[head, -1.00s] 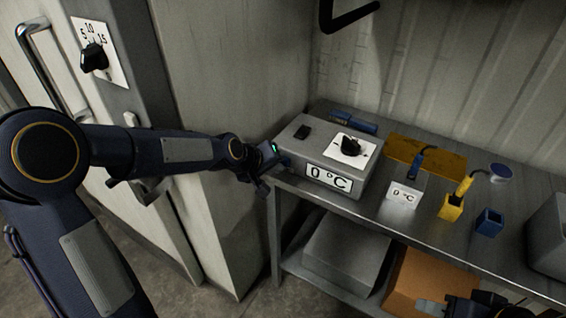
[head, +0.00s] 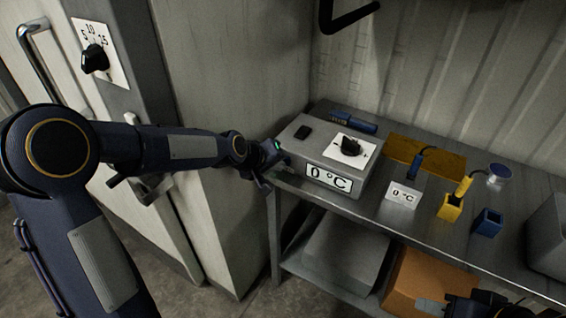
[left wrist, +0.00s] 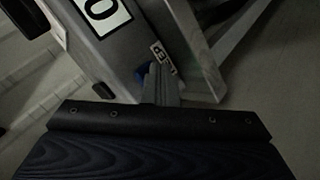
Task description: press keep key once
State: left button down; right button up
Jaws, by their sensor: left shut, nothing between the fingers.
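The grey box (head: 318,160) with a 0 °C display (head: 329,179) and a black dial (head: 350,146) stands at the left end of the metal bench. In the left wrist view, a small label (left wrist: 163,57), not clearly legible, is on the box's side, beside a blue round key (left wrist: 140,75) partly hidden by my fingers. My left gripper (left wrist: 158,85) is shut and empty, its tips close to the blue key; I cannot tell whether they touch. In the head view my left gripper (head: 278,172) is at the box's left side. My right gripper (head: 432,307) is partly visible at the bottom right; its jaws are unclear.
To the right on the bench (head: 420,225) are a small 0 °C card (head: 403,194), a yellow holder (head: 451,207), a blue holder (head: 488,222) and a blue-topped cup (head: 498,177). The cold-room wall (head: 215,80) is close on the left. Boxes fill the lower shelf.

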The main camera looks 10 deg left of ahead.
dwell(0.3)
pick_arm(q)
jog(key=shift+s+a+b, duration=0.35)
jog(key=shift+s+b, duration=0.15)
jog(key=shift+s, duration=0.4)
jog(key=s+b, duration=0.1)
jog(key=s+a, duration=0.1)
jog(key=s, duration=0.1)
jog(key=s+b, duration=0.1)
jog(key=shift+s+a+b, duration=0.3)
jog(key=shift+s+a, duration=0.05)
dwell(0.4)
